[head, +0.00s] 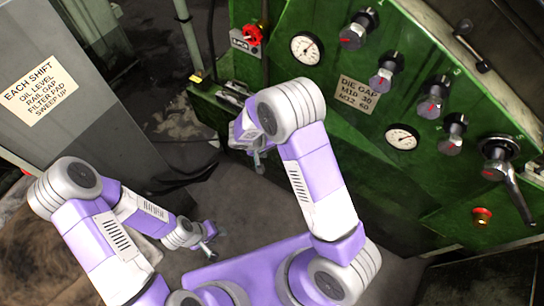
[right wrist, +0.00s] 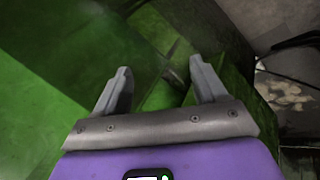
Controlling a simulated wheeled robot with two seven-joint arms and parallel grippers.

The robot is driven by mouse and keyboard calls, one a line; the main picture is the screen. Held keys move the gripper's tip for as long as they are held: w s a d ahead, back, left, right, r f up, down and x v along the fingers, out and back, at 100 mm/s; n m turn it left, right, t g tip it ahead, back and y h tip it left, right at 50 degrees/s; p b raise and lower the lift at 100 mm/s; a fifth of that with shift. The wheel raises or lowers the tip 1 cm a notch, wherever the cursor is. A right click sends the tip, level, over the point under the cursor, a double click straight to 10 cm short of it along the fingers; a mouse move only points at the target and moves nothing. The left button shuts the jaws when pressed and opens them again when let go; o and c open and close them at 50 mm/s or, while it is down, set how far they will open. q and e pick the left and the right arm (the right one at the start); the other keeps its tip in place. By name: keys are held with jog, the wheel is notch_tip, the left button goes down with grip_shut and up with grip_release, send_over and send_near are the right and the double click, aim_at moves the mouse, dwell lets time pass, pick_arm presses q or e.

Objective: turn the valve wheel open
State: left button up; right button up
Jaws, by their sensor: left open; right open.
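A small red valve wheel (head: 253,34) is at the upper left of the green machine panel in the head view, above a small label plate (head: 245,43). My right gripper (head: 259,160) is below the wheel, low in front of the machine, and clear of it. In the right wrist view the right gripper (right wrist: 160,78) has its fingers spread with nothing between them, facing green metal; the wheel does not show there. My left gripper (head: 211,231) is open and empty over the floor, far from the wheel.
A grey cabinet (head: 90,110) stands at the left. A green ledge (head: 215,100) juts out below the wheel.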

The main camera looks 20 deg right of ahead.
jog(key=shift+s+a+f+g+y, duration=0.15)
jog(key=shift+s+f+g+y, duration=0.05)
jog(key=shift+s+f, duration=0.35)
jog(key=shift+s+a+f+g+y, duration=0.1)
jog(key=shift+s+f+g+y, duration=0.1)
jog(key=shift+s+f, duration=0.3)
jog(key=s+a+f+m+y, duration=0.1)
jog(key=s+a+f+y, duration=0.2)
jog(key=s, duration=0.6)
jog(key=s+a+f+y, duration=0.3)
jog(key=s+f+y, duration=0.2)
jog(key=s, duration=0.4)
jog(key=shift+a+f+m+y, duration=0.35)
jog(key=shift+a+m+y, duration=0.05)
jog(key=shift+y, duration=0.2)
